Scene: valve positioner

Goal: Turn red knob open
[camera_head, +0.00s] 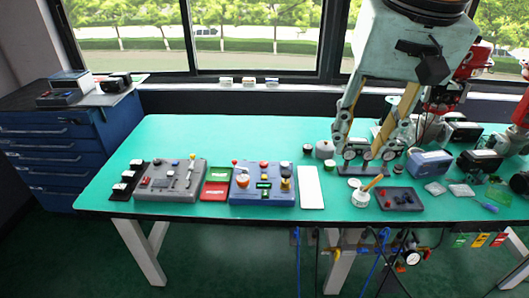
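A blue control box (268,198) stands on the green table left of centre. On its top left is a small red ball-like knob (234,162), with a larger orange-red round knob (243,181) just below it. Which of them is the task's red knob, I cannot tell. A red round part (413,258) also shows among the fittings below the table's front edge. My gripper (366,148) hangs over the table to the right of the blue box, fingers pointing down and spread apart. It is apart from the box, and nothing shows held between the fingers.
A grey panel with levers (172,182), red and green cards (216,183) and a white plate (311,187) flank the box. A dark tray (398,199), a white pot (360,198) and several devices crowd the right side.

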